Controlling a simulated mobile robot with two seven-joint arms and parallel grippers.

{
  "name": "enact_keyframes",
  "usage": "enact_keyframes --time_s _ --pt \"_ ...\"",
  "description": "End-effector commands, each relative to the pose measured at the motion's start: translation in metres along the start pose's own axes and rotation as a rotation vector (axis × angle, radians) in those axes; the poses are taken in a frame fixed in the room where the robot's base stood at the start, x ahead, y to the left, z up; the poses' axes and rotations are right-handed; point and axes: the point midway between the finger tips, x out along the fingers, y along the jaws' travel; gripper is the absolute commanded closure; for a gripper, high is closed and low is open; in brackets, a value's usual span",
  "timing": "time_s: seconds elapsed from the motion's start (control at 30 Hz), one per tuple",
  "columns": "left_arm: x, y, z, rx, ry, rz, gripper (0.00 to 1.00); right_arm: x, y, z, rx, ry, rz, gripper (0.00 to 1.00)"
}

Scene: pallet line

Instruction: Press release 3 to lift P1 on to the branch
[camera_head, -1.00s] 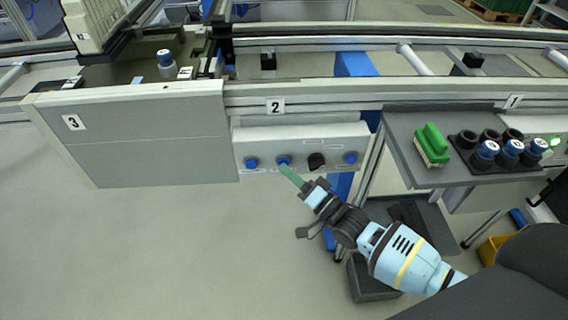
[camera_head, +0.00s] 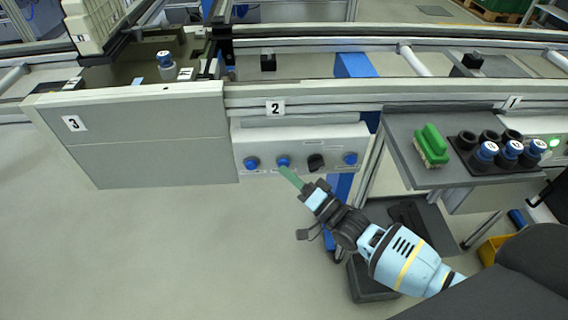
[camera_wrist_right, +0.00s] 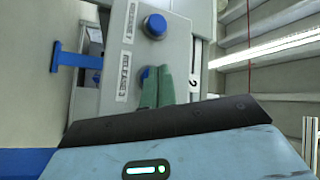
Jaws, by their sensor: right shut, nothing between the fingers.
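The control box (camera_head: 300,146) under the conveyor rail has blue buttons and a black knob. The second blue button from the left (camera_head: 284,160) is at my right gripper's green fingertips (camera_head: 286,172). In the right wrist view, the label RELEASE 3 (camera_wrist_right: 122,80) stands beside a blue button (camera_wrist_right: 145,73), partly hidden behind the shut, empty fingers (camera_wrist_right: 157,88). I cannot tell whether they touch it. A blue-capped item (camera_head: 165,59) stands on the line at the upper left; I cannot make out which pallet is P1. My left gripper is out of view.
Another blue button (camera_wrist_right: 155,26) is close by in the wrist view. A large grey panel (camera_head: 150,140) is at the left.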

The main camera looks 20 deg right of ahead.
Motion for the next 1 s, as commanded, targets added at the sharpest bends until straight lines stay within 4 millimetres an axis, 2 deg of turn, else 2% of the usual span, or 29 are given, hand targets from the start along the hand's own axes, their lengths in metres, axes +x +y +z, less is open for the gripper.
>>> enact_keyframes --time_s 0.2,0.57,1.0 --pt "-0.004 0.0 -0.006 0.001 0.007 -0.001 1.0 -0.007 -0.007 0.004 0.0 0.001 -0.002 1.0" --pt "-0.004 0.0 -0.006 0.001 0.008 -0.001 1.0 -0.009 -0.007 0.007 0.001 -0.001 0.0 1.0" --pt "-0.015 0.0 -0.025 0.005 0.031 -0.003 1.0 -0.033 -0.026 0.024 0.001 0.0 -0.001 1.0"
